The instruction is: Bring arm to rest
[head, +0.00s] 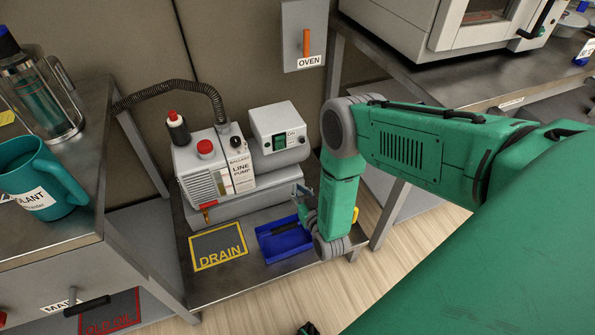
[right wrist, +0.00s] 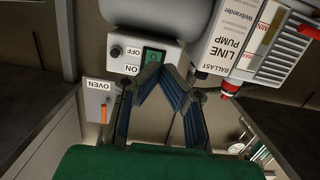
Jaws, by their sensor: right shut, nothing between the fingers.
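My right arm (head: 405,140) is green with grey joints. It comes in from the right and bends down in front of the pump bench. My right gripper (head: 306,205) is at its lower end, above the blue tray and mostly hidden by the forearm. In the right wrist view the gripper (right wrist: 162,75) shows its blue-padded fingers with the tips together and nothing between them. The tips point toward the pump's control box (right wrist: 143,54), which shows upside down there. My left gripper is not in view.
A line pump (head: 225,170) stands on the low metal bench, with a DRAIN mat (head: 219,246) and a blue tray (head: 285,245) in front. A teal mug (head: 42,185) and a glass press (head: 40,95) are on the left counter. An OVEN switch box (head: 304,30) hangs behind.

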